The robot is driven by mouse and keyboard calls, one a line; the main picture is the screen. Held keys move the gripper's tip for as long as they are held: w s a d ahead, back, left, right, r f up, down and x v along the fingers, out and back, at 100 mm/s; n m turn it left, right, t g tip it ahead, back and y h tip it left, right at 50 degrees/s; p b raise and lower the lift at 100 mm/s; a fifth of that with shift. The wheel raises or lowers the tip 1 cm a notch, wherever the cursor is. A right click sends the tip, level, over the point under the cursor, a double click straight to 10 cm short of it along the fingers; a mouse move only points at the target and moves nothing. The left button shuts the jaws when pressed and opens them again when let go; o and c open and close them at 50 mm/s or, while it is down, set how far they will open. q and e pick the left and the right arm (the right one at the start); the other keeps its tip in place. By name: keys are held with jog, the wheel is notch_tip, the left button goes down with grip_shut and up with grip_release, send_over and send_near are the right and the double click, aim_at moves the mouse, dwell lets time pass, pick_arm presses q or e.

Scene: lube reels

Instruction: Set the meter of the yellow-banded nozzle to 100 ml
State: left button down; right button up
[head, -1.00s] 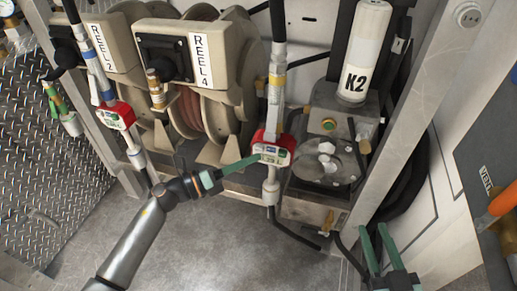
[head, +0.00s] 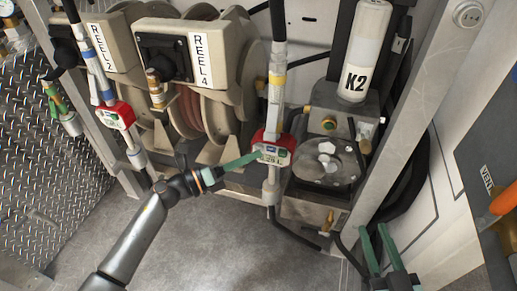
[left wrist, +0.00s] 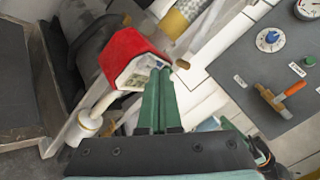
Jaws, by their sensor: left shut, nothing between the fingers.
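The yellow-banded nozzle (head: 276,88) hangs upright in front of the reels in the head view. Its meter (head: 284,153) has a red housing and a pale face with a small display and buttons. My left gripper (head: 259,154) is shut and empty, its green fingertips at the left part of the meter face. In the left wrist view the red meter (left wrist: 128,48) is just beyond the fingertips (left wrist: 160,72), which cover part of its face. Contact and the display reading cannot be made out. My right gripper (head: 375,241) is open and empty at the lower right.
A blue-banded nozzle with another red meter (head: 119,117) hangs at the left. Reel 4 (head: 185,50) stands behind, and the K2 cylinder (head: 363,50) and metal tank (head: 330,165) are to the right. The floor (head: 200,250) in front is clear.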

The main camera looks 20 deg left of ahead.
aim_at(283, 153)
pick_arm(q)
jog(key=shift+w+b, duration=0.3)
jog(key=shift+w, duration=0.45)
dwell(0.7)
jog(key=shift+s, duration=0.1)
jog(key=shift+s+p, duration=0.4)
jog(key=shift+s, duration=0.7)
jog(key=d+p, duration=0.1)
jog(key=d, duration=0.5)
jog(key=shift+s, duration=0.1)
jog(key=shift+w, duration=0.4)
